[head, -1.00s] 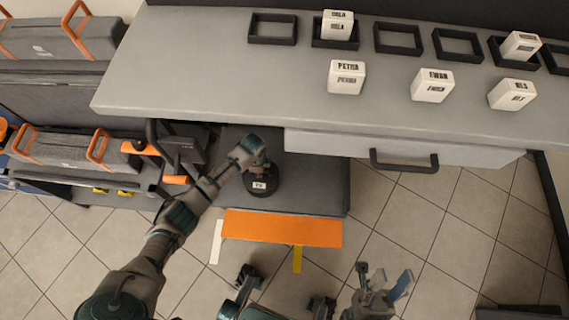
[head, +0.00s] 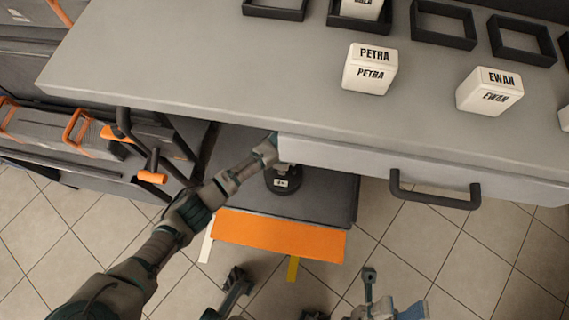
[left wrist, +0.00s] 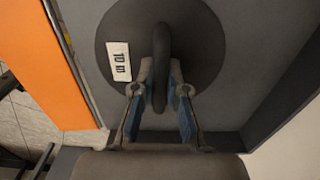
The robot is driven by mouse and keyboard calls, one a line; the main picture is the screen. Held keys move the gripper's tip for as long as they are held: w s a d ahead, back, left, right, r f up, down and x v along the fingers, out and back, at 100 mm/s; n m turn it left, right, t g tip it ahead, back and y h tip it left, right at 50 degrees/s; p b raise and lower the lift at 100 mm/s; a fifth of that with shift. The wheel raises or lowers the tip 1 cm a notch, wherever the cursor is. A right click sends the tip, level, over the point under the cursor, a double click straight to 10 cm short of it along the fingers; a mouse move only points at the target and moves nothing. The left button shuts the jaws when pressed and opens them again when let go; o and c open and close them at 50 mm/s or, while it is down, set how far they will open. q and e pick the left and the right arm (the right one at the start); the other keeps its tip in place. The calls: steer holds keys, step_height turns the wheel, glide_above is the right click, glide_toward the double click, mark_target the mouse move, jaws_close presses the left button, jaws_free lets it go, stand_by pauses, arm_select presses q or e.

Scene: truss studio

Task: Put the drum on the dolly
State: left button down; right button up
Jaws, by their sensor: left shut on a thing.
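The drum (head: 283,181) is a dark, round, flat-topped thing with a white label, seen under the bench front. It shows from above in the left wrist view (left wrist: 112,30), with a dark handle across its top. My left gripper (left wrist: 160,72) is shut on that handle; in the head view the bench edge partly hides it. The drum is over a dark grey platform (head: 325,200) with an orange front strip (head: 280,234); I cannot tell whether it touches it, or whether this platform is the dolly. My right gripper (head: 388,292) is open and empty, low in the picture.
The grey bench (head: 230,70) overhangs the platform, with a drawer handle (head: 435,195) jutting out. White name blocks (head: 370,70) and black trays stand on it. A rack with orange-handled cases (head: 60,130) and orange grips (head: 152,177) is at left. Tiled floor (head: 430,240) is open at right.

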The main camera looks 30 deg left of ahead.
arm_select(q)
steer(key=c, duration=1.6)
jaws_free()
steer(key=o, duration=0.4)
steer(key=shift+r, duration=0.1)
